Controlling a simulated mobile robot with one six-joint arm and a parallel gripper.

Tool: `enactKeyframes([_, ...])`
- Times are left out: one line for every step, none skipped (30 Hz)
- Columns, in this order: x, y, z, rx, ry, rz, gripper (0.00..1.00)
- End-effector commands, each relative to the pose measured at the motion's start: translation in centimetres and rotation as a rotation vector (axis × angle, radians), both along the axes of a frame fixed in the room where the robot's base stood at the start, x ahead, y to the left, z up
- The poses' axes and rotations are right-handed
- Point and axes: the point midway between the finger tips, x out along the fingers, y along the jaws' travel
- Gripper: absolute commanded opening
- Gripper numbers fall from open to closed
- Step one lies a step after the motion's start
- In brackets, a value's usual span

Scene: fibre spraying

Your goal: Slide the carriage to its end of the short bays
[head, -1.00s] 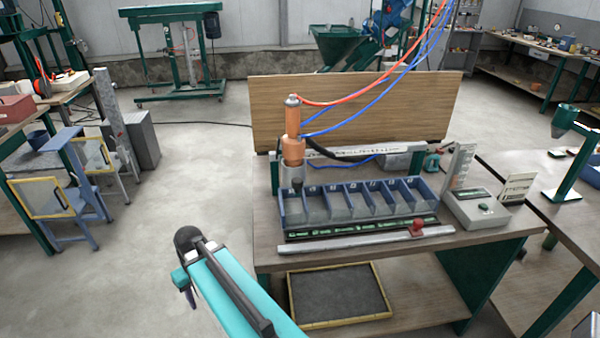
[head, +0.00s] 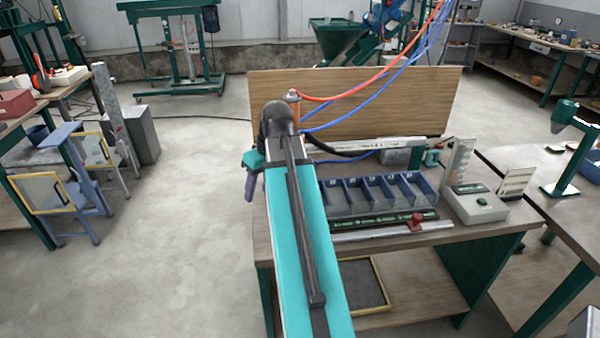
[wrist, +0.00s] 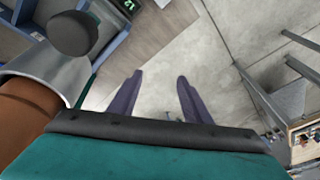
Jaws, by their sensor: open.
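The carriage carries an upright orange cylinder with red and blue hoses. In the head view my arm hides most of it; only its top (head: 292,96) shows, at the left end of the bays. In the wrist view its orange body (wrist: 25,108), grey curved collar (wrist: 62,72) and black round knob (wrist: 72,33) are at the left. My gripper (wrist: 156,97) is open and empty, its fingers right of the knob, over floor. In the head view it hangs left of the bench (head: 249,188). The row of blue bays (head: 375,192) is partly hidden behind my arm.
A grey control box (head: 478,205) stands right of the bays. A wooden backboard (head: 400,102) rises behind. The hoses hang above the bench. Open floor (head: 190,200) lies left of the bench.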

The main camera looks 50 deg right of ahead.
Motion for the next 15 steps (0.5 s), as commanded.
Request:
enactKeyframes([-0.9,-1.3,1.7,-0.006,-0.014,-0.001,0.44])
enactKeyframes([-1.4,-1.8,2.5,-0.009,-0.021,0.0,0.44])
enactKeyframes([-2.0,-2.5,3.5,-0.012,-0.031,0.005,0.44])
enactKeyframes([-2.6,-3.0,4.3,-0.015,-0.036,0.007,0.44])
enactKeyframes([-3.0,-3.4,5.1,-0.019,-0.044,0.011,0.44])
enactKeyframes([-3.8,-4.0,6.0,-0.023,-0.05,0.013,0.44])
enactKeyframes([-4.3,-4.4,6.8,-0.026,-0.057,0.017,0.44])
enactKeyframes([-4.8,-4.9,7.5,-0.03,-0.063,0.019,0.44])
enactKeyframes([-5.5,-5.4,8.5,-0.036,-0.07,0.023,0.44])
enactKeyframes([-6.1,-5.8,9.2,-0.041,-0.075,0.025,0.44])
enactKeyframes([-6.7,-6.1,10.0,-0.045,-0.081,0.028,0.44])
enactKeyframes([-7.5,-6.6,11.0,-0.051,-0.088,0.033,0.44])
enactKeyframes([-8.0,-6.9,11.7,-0.055,-0.094,0.036,0.44])
enactKeyframes([-8.6,-7.2,12.4,-0.061,-0.1,0.04,0.44])
enactKeyframes([-9.4,-7.6,13.3,-0.066,-0.105,0.044,0.44])
